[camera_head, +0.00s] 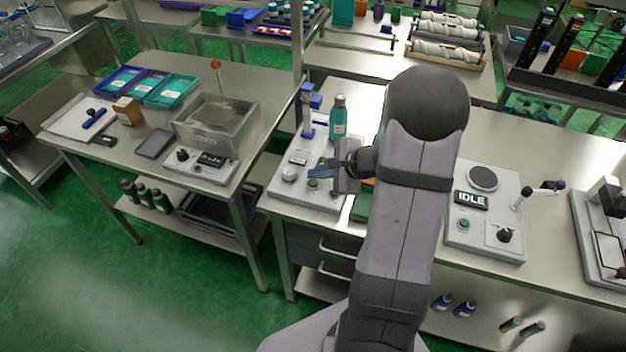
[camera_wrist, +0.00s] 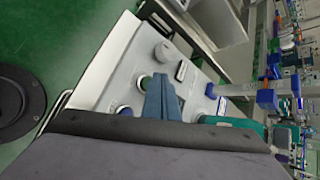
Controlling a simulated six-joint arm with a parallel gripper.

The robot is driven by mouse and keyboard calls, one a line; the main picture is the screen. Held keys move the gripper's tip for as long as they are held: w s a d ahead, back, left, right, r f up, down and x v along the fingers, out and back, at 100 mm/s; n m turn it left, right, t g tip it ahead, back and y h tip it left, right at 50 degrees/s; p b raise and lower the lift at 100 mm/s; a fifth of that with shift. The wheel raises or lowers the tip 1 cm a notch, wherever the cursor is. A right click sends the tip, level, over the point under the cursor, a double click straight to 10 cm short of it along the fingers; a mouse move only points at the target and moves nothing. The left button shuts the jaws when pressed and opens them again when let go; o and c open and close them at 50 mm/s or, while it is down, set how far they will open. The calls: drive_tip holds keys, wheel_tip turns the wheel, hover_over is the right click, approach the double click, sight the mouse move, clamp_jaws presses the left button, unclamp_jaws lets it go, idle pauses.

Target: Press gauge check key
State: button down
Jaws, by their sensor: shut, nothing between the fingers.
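A pale control panel (camera_head: 276,192) sits on the bench under my gripper. In the wrist view the fingers (camera_wrist: 158,82) point down at the panel (camera_wrist: 118,75), with a green-ringed key (camera_wrist: 145,83) beside the tips and the knob (camera_wrist: 163,53) beyond. Contact cannot be told.
Another panel showing IDLE (camera_head: 471,200) is to the right. A table at left holds a clear box (camera_head: 214,133) and trays. An aisle separates it from the bench.

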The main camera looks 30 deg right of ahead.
drive_tip(key=shift+r, duration=0.15)
drive_tip(key=shift+r+p, duration=1.8)
drive_tip(key=shift+r, duration=0.6)
drive_tip(key=shift+f, duration=0.1)
drive_tip(key=s+a+f+n+g+h, duration=0.1)
drive_tip(key=s+a+f+n+g, duration=0.15)
drive_tip(key=s+n+g, duration=0.65)
drive_tip(key=s+a+f+n+g, duration=0.15)
drive_tip(key=s+a+n, duration=0.25)
drive_tip(key=s, duration=1)
drive_tip(key=w+a+r+n+t+h, duration=0.1)
drive_tip(key=a+r+n+t+h, duration=0.1)
drive_tip(key=a+r+n, duration=0.3)
drive_tip(key=a+n+h, duration=0.1)
drive_tip(key=a+n, duration=0.1)
drive_tip(key=n, duration=0.1)
drive_tip(key=shift+w+r+n, duration=0.25)
drive_tip(key=shift+w+n, duration=0.05)
drive_tip(key=shift+w, duration=0.1)
